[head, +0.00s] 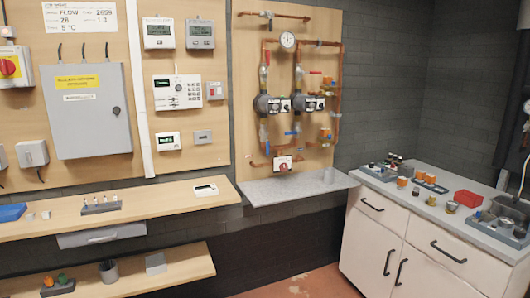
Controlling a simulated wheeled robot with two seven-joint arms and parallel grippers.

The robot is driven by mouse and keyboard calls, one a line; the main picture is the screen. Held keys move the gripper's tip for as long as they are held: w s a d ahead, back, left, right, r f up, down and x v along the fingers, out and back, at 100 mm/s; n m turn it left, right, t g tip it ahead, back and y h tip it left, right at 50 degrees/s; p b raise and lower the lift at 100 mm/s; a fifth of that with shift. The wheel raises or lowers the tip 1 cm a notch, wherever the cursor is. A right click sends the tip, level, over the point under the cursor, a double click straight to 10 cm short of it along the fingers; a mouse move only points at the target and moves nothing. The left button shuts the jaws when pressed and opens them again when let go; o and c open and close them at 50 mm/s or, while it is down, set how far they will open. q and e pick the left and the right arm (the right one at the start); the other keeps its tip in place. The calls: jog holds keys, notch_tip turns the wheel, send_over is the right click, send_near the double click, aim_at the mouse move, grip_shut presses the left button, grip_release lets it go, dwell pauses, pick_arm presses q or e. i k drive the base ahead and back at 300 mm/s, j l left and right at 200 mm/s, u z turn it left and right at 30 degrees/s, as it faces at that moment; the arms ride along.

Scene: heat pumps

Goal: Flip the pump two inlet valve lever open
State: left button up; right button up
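Two dark pumps sit side by side in copper pipework on a wooden board, the left pump (266,105) and the right pump (309,103). I cannot read which is labelled two. Small red lever handles show above the pumps, one of them a red lever (315,72) at the upper right. Small blue handles show below, one of them a blue lever (291,133) between the two pipe runs. The levers are too small to tell which is the inlet or how each is set. Neither of my grippers is in view.
A grey ledge (290,188) juts out below the pump board, with a grey cup on it. A wooden shelf (150,212) runs along the left. A white cabinet (420,245) with a cluttered worktop stands at the right. Open floor shows between them.

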aim_at(294, 132)
jog(key=i+j+z, duration=0.15)
jog(key=i, duration=0.2)
jog(key=i+z, duration=0.1)
jog(key=i, duration=0.2)
jog(key=i+l+z, duration=0.2)
jog(key=i, duration=0.55)
jog(key=i+j+z, duration=0.1)
jog(key=i+z, duration=0.15)
jog(key=i, duration=0.5)
jog(key=i+j+z, duration=0.2)
jog(key=i, duration=0.55)
